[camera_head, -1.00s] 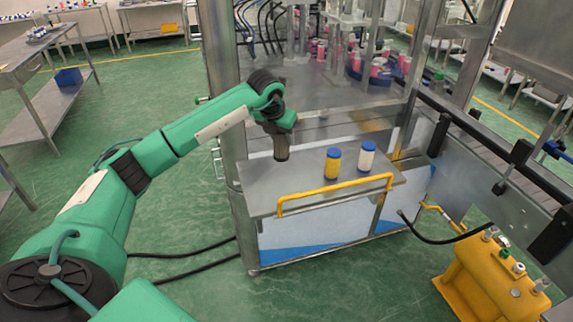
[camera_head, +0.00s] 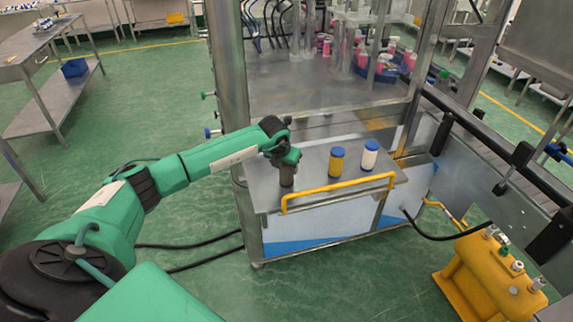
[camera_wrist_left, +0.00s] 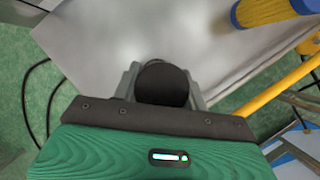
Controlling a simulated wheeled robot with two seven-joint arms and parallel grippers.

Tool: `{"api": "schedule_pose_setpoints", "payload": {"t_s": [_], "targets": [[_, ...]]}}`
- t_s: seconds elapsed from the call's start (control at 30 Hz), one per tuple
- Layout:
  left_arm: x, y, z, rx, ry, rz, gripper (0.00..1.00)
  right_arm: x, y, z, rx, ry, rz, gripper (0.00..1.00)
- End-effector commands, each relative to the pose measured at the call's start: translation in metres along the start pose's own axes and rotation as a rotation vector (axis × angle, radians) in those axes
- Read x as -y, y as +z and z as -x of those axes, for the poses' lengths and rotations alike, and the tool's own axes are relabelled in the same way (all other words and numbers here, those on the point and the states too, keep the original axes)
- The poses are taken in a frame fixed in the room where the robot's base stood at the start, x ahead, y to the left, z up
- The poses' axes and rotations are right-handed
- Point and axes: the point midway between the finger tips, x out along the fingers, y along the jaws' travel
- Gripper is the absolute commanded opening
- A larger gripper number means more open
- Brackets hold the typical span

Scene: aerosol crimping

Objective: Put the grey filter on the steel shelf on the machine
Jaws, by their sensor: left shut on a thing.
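The grey filter (camera_head: 287,177) is a dark grey cylinder, held upright over the left part of the steel shelf (camera_head: 312,189) on the machine. My left gripper (camera_head: 287,163) is shut on its upper part. In the left wrist view the filter's round dark top (camera_wrist_left: 162,84) shows between the two fingers, with the shelf (camera_wrist_left: 160,35) behind. The filter's lower end is at or just above the shelf; I cannot tell if it touches. My right gripper is not in view.
A yellow filter (camera_head: 336,164) and a white filter (camera_head: 369,157), both blue-capped, stand on the shelf to the right. A yellow rail (camera_head: 338,189) runs along the shelf's front edge. A steel post (camera_head: 229,75) stands close behind the left arm. The shelf's front left is bare.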

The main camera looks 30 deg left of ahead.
Motion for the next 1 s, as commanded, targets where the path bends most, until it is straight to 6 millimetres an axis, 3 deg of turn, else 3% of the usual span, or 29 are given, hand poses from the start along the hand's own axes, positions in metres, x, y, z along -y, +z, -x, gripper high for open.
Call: {"api": "schedule_pose_setpoints", "payload": {"t_s": [0.17,0.2,0.3,0.73,1.0], "targets": [[0.000,-0.002,-0.004,0.000,0.000,0.000,0.20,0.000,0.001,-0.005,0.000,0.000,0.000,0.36],[0.000,-0.001,-0.003,0.000,0.000,0.000,0.49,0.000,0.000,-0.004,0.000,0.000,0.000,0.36],[0.000,-0.001,-0.003,-0.001,0.000,0.000,0.65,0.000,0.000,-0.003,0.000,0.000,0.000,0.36],[0.000,0.000,0.005,0.001,0.000,-0.001,0.65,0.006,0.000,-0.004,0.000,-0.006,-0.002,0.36],[0.000,-0.001,0.057,0.004,0.000,-0.001,0.65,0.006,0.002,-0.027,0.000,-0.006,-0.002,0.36]]}}
